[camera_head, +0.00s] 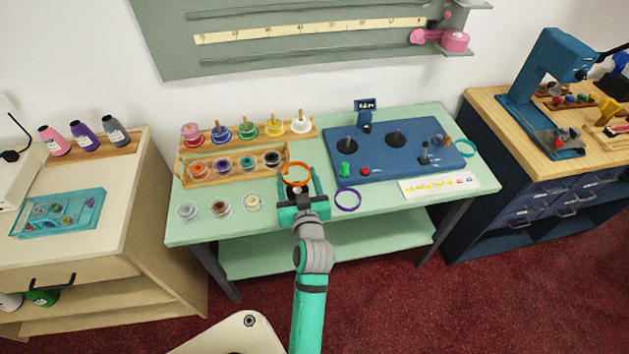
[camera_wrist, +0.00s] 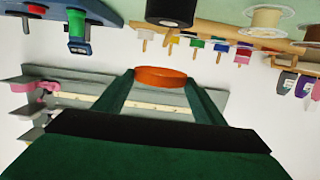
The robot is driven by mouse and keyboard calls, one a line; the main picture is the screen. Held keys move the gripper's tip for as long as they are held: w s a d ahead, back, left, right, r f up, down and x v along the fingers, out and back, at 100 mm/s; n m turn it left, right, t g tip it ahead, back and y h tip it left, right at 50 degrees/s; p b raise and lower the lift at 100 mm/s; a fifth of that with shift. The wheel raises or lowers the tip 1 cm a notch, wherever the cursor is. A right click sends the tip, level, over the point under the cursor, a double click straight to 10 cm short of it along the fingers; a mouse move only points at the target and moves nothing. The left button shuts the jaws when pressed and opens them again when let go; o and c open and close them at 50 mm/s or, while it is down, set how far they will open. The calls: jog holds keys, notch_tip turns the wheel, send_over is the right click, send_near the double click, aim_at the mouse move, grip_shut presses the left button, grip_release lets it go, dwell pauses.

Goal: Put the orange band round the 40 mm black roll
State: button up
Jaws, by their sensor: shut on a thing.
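My gripper (camera_head: 296,181) is above the front of the pale green table, just right of the wooden racks. It is shut on the orange band (camera_head: 295,168), which spans its fingertips. In the wrist view, the orange band (camera_wrist: 160,77) sits between the two fingers (camera_wrist: 160,84), seen from its side. A dark roll (camera_head: 272,158) stands at the right end of the front wooden rack, left of the band. A black cylinder (camera_wrist: 171,12) shows at the top of the wrist view, apart from the band; I cannot tell whether it is that same roll.
Other coloured rolls stand in the front wooden rack (camera_head: 230,181) and on pegs behind. Pale and brown rolls stand in front. A blue board (camera_head: 380,160) with dark posts is to the right. A purple band (camera_head: 348,207) and a teal band (camera_head: 468,148) lie on the table (camera_head: 240,232).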

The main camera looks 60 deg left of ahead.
aim_at(298, 192)
jog(key=shift+f, duration=3.15)
jog(key=shift+f, duration=0.8)
jog(key=o, duration=1.1)
jog(key=shift+r, duration=3.55)
jog(key=shift+d+f, duration=0.1)
